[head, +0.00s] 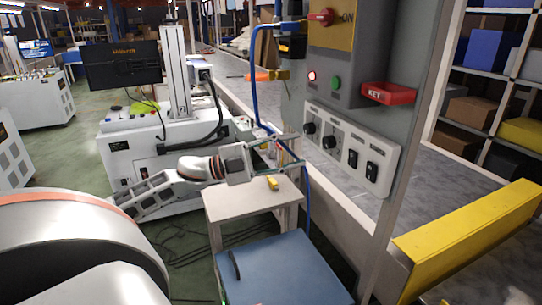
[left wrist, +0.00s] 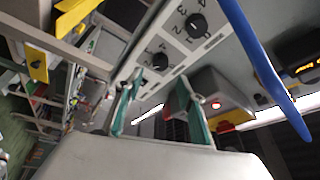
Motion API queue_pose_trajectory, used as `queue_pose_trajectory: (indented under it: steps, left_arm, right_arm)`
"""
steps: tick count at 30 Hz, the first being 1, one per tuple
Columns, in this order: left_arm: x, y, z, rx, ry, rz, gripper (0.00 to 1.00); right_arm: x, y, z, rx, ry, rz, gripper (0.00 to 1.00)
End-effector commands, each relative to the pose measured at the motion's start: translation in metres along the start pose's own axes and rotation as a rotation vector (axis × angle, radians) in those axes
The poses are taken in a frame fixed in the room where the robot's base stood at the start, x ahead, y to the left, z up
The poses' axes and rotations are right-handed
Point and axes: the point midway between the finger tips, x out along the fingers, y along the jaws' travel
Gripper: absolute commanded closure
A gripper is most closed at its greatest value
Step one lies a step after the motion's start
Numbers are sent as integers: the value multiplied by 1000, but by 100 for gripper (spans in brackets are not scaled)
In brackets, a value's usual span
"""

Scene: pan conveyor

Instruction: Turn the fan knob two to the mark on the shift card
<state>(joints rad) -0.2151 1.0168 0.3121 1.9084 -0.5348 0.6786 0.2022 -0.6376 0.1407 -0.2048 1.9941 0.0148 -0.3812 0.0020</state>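A light panel (head: 341,149) on the grey cabinet carries two black round knobs, a left one (head: 310,128) and a right one (head: 329,142). Both knobs also show in the left wrist view, one nearer the fingers (left wrist: 160,62) and one farther off (left wrist: 196,25), with printed numbers around them. I cannot tell from the labels which is fan knob two. My left gripper (head: 297,149) is open and empty, just left of the panel; its teal-padded fingers (left wrist: 158,84) point toward the nearer knob, apart from it. No shift card can be made out. My right gripper is out of view.
Two black rocker switches (head: 362,164) sit right of the knobs. A red KEY box (head: 388,94), green button (head: 335,83) and red lamp (head: 311,76) are above. A blue hose (head: 256,85) hangs close by the gripper. A stool (head: 250,200) stands below.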

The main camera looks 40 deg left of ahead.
Motion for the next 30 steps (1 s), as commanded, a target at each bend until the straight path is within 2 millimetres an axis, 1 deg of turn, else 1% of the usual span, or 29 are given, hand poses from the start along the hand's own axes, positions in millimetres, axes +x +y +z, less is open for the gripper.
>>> queue_pose_trajectory:
  steps: [1,6,12,17,30]
  left_arm:
    - [-9,2,1,-4,-4,1,61]
    - [-33,1,1,-3,-4,0,61]
    - [-50,1,1,0,-2,0,61]
    - [-53,0,0,1,-1,0,61]
    - [-53,0,0,1,-1,0,61]
  right_arm:
    - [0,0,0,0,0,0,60]
    - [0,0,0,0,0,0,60]
    - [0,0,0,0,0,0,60]
    - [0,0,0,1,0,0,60]
    - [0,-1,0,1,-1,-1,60]
